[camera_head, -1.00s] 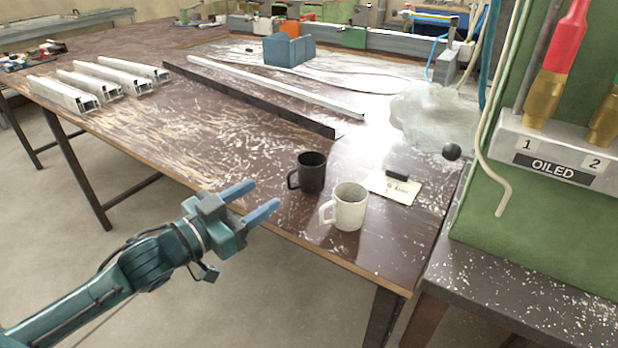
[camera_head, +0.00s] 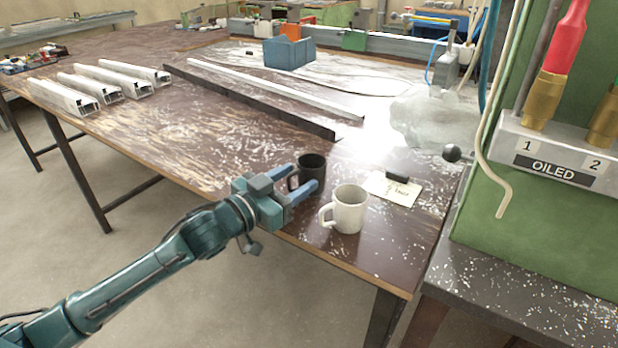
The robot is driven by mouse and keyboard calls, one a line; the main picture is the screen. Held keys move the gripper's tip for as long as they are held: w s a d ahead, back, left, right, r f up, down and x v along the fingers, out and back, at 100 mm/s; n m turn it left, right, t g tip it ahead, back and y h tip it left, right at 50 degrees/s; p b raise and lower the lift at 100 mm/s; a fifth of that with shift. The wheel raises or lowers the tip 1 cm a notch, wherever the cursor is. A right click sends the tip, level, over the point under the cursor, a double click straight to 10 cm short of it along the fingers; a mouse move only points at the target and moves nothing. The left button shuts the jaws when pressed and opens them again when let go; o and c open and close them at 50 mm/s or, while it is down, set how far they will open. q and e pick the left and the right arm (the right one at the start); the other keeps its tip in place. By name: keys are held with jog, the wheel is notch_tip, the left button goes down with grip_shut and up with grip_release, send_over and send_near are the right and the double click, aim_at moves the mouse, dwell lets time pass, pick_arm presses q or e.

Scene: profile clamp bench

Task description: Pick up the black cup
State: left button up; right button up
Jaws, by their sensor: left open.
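The black cup (camera_head: 311,169) stands upright on the worn brown bench near its front edge. Its lower part and handle side are partly hidden by my left gripper (camera_head: 301,179). My left gripper has blue fingers, is open, and reaches in from the left at the cup's handle side. One finger overlaps the front of the cup in the picture; I cannot tell whether it touches. My right gripper is not in view.
A white mug (camera_head: 349,209) stands just right of and nearer than the black cup, close to the fingers. A paper note (camera_head: 394,188) with a small black block lies to the right. A long dark strip (camera_head: 262,101) and pale profiles (camera_head: 121,75) lie farther back.

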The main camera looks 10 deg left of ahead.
pick_arm(q)
jog(key=shift+c, duration=0.5)
grip_shut()
